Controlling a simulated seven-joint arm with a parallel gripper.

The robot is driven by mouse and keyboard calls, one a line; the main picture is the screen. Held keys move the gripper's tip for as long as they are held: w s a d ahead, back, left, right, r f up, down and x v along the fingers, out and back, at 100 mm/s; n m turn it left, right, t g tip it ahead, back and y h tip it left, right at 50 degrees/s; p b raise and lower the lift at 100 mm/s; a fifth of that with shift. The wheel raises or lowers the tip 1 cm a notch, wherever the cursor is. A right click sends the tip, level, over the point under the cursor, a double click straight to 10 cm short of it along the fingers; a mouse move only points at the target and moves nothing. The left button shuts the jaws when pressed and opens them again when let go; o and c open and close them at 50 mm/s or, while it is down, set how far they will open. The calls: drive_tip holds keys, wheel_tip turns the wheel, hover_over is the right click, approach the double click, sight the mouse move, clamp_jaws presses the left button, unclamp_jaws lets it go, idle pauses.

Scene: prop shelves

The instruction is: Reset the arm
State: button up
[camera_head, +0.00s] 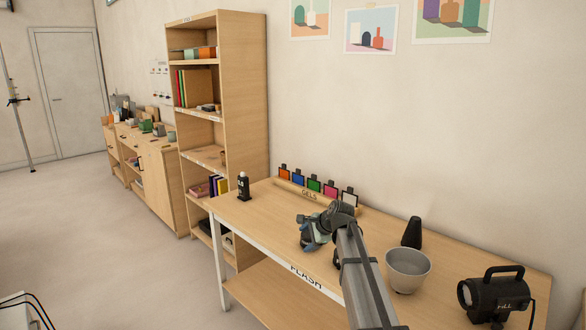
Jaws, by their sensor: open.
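My arm rises from the bottom of the view and reaches over the wooden table (272,218). My gripper (309,240) hangs at its end, above the middle of the table near the front edge. It is open, and I see nothing held in it. The fingertips are small and partly hidden by the wrist. I cannot tell whether they touch the tabletop.
A black bottle (243,188) stands at the table's left end. A wooden gels rack (302,191) with several coloured cards runs along the back. A grey bowl (407,270), a black cone (412,233) and a black lamp (490,298) stand right of my arm. A tall shelf (243,110) stands behind left.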

drive_tip(key=s+d+f+n+g+h, duration=0.1)
drive_tip(key=s+f+n+g, duration=0.1)
drive_tip(key=s+f, duration=0.8)
drive_tip(key=s+d+f+n+g+h, duration=0.15)
drive_tip(key=s+f, duration=0.45)
drive_tip(key=f, duration=0.8)
drive_tip(key=s+d+f+n+g, duration=0.1)
drive_tip(key=s+f+n+g, duration=0.15)
drive_tip(key=s+f, duration=0.75)
drive_tip(key=s+d+f+n+g+h, duration=0.1)
drive_tip(key=s+f, duration=0.5)
drive_tip(key=s, duration=0.6)
drive_tip(key=s+d+f+n+g+h, duration=0.1)
drive_tip(key=s+d+f+n+g, duration=0.2)
drive_tip(key=s, duration=1)
drive_tip(key=s+d+f+n+g+h, duration=0.1)
drive_tip(key=s+d+f+n, duration=0.3)
drive_tip(key=s+f, duration=0.4)
drive_tip(key=s+g, duration=0.1)
drive_tip(key=s, duration=0.4)
drive_tip(key=shift+d+f+g, duration=0.3)
drive_tip(key=shift+f+g, duration=0.05)
drive_tip(key=shift+g, duration=0.05)
